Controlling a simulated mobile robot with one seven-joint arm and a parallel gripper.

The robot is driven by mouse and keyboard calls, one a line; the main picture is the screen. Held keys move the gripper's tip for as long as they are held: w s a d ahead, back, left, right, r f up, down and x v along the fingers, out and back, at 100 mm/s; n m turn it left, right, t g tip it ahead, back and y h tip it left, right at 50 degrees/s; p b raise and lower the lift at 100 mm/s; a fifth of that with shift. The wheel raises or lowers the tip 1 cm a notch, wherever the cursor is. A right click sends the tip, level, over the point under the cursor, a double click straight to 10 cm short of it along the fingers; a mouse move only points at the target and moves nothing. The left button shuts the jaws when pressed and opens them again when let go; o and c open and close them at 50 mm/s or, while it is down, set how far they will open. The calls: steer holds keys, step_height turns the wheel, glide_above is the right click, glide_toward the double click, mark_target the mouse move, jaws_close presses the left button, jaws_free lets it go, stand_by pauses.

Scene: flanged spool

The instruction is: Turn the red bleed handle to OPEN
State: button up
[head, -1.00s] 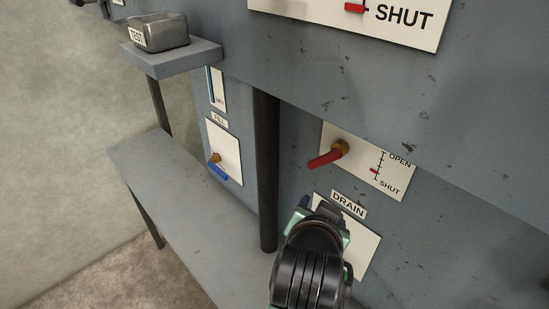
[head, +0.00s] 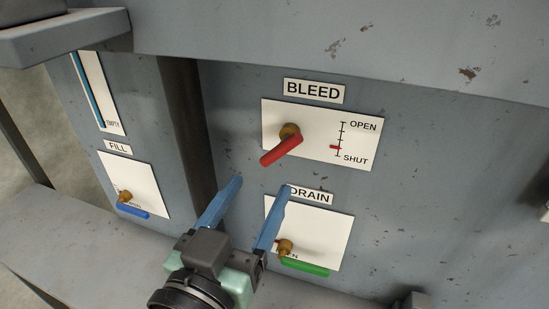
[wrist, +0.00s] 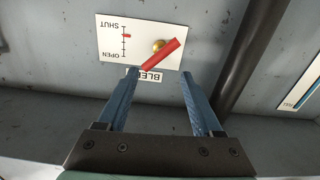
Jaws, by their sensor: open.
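The red bleed handle (head: 281,150) sits on a brass hub on a white plate (head: 310,125) under the BLEED label (head: 314,91). In the head view it slants down to the left. The red marker (head: 335,147) on the plate's scale is near SHUT, below OPEN. My gripper (head: 262,186) has its two blue fingers spread and empty, below and left of the handle in the head view. In the wrist view the handle (wrist: 163,54) lies beyond the gap between the fingertips (wrist: 158,73), apparently untouched, and the plate appears upside down.
The DRAIN plate (head: 325,232) with a green handle (head: 305,268) is below, partly behind my right finger. The FILL plate (head: 140,178) with a blue handle (head: 132,211) is at left. A dark vertical post (head: 183,130) stands between FILL and BLEED.

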mark_target(278, 154)
steer(key=p+x, duration=0.2)
steer(key=x, duration=0.6)
steer(key=shift+w+r+p, duration=0.1)
steer(key=shift+w+p, duration=0.05)
steer(key=shift+p, duration=0.25)
steer(key=shift+w+d, duration=0.2)
steer(key=shift+w, duration=0.45)
steer(key=shift+c, duration=0.3)
